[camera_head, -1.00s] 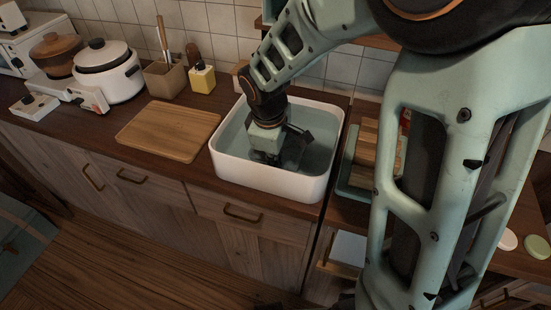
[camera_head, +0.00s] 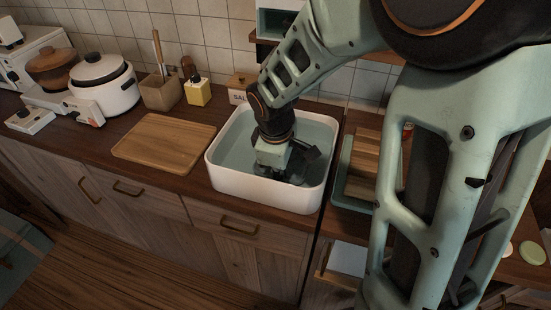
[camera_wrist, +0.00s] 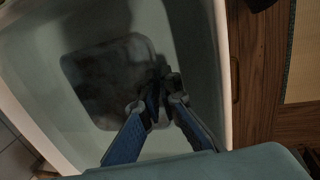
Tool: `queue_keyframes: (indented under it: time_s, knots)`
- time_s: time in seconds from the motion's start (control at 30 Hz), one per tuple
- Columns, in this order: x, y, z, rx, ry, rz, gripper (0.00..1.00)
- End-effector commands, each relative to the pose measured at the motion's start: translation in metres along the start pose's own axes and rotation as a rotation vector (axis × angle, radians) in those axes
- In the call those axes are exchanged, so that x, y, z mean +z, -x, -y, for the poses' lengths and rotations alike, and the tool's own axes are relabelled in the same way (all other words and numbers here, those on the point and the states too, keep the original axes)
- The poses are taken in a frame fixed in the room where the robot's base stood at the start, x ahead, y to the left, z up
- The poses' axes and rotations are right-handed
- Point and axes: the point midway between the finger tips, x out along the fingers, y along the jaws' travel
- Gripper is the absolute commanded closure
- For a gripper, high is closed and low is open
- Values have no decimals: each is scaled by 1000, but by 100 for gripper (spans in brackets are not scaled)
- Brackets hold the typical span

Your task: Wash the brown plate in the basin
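The white basin (camera_head: 262,192) stands on the counter and holds pale greenish water; its rim also shows in the wrist view (camera_wrist: 221,60). My gripper (camera_wrist: 162,95) points down inside the basin. In the wrist view a dark, rounded-square shape, seemingly the brown plate (camera_wrist: 105,80), lies flat low in the basin. My two blue-black fingers come close together at its right edge, one on each side of that edge. Dark shadow hides the tips, so I cannot tell whether they pinch the rim. In the head view my wrist and the water mostly hide the plate.
A wooden cutting board (camera_head: 164,143) lies left of the basin. A rack with wooden boards (camera_head: 364,165) stands close on the right. The basin walls surround my gripper.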

Motion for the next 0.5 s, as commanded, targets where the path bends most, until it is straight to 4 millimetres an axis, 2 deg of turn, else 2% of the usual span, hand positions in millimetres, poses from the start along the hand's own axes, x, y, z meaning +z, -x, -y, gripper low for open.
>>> queue_keyframes:
  time_s: [0.17, 0.5]
  knots:
    - [-6, 0, 0, 1, 2, -2, 100]
    - [-36, 0, -1, 2, 2, -2, 100]
